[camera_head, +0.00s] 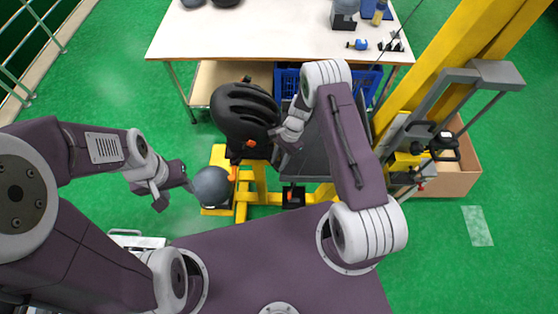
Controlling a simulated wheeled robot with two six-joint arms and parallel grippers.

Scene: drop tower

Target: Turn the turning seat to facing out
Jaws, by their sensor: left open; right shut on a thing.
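A dark grey panel (318,150), which looks like the turning seat, stands at the yellow frame in the middle, partly hidden by my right arm. I cannot tell for sure which way it faces. My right gripper (284,137) is shut at its left edge, beside the black helmet (245,112); its fingertips are small and partly hidden. The helmet sits left of the panel, with orange parts below it. My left gripper (173,193) is open and empty, to the left of a dark grey ball (211,187).
A white-topped table (270,35) with tools and a blue crate (288,82) under it stands behind. A yellow tower (440,60) with a grey carriage (470,78) rises at right, near a cardboard box (458,180). Green floor is free at far left and right.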

